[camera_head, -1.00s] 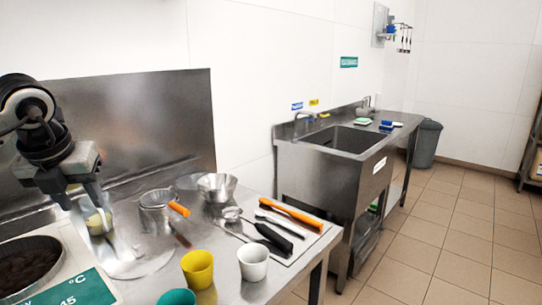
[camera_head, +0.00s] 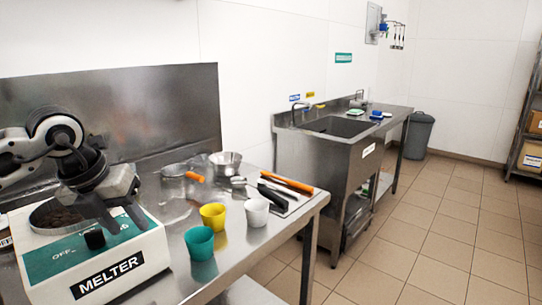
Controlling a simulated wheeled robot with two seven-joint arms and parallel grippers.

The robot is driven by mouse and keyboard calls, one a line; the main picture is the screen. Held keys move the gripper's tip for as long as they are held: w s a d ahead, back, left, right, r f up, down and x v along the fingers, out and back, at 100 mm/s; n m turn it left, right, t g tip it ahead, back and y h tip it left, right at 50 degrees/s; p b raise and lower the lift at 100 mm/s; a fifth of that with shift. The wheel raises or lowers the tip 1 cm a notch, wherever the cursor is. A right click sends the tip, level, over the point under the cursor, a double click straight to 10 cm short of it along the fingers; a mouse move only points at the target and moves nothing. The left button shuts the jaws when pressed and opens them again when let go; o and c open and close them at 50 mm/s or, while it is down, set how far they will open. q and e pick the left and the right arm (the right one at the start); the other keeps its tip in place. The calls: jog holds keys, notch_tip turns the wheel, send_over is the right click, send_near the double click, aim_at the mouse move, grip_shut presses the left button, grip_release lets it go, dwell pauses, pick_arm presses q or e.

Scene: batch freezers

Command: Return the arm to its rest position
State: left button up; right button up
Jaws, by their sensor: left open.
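My left gripper (camera_head: 128,225) is open with nothing visible between its fingers. It hangs in front of the white and green melter (camera_head: 150,250), over its right part in the picture. Whether it touches the melter cannot be told. The arm enters from the left and covers part of the melter's round well, which holds something dark brown. My right gripper is not in view.
Yellow (camera_head: 213,216), white (camera_head: 257,212) and teal (camera_head: 200,243) cups stand on the steel table (camera_head: 240,255). A metal bowl (camera_head: 226,164), an orange-handled vessel (camera_head: 176,187) and utensils lie behind. A sink (camera_head: 338,127) stands farther right. Floor (camera_head: 440,230) is clear.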

pick_arm(q)
jog(key=s+d+f+n+g+h+b, duration=0.1)
jog(key=s+d+f+h, duration=0.1)
jog(key=s+d+h, duration=0.5)
jog(key=s+d+f+n+h+b, duration=0.1)
jog(key=d+h, duration=0.4)
jog(key=d, duration=0.6)
jog(key=s+d+f+n+g+h+b, duration=0.1)
jog(key=s+d+f+h, duration=0.1)
jog(key=s+d+h, duration=0.5)
jog(key=w+a+f+n+t+y+b, duration=0.1)
jog(key=w+a+f+n+t+y, duration=0.2)
jog(key=f+n+t+y, duration=0.45)
jog(key=w+a+f+n+t+y+b, duration=0.1)
jog(key=w+a+f+n+t+y, duration=0.25)
jog(key=n+t, duration=0.8)
jog(key=s+a+f+n+g+y, duration=0.3)
jog(key=s+f+n+g, duration=0.2)
jog(key=f, duration=0.4)
jog(key=s+a+f+n+g+y, duration=0.3)
jog(key=s+f+n+g, duration=0.2)
jog(key=s+f, duration=0.3)
notch_tip(320, 180, down, 2)
jog(key=shift+a+f+n, duration=0.1)
jog(key=shift+a+n, duration=0.2)
jog(key=shift+n, duration=0.4)
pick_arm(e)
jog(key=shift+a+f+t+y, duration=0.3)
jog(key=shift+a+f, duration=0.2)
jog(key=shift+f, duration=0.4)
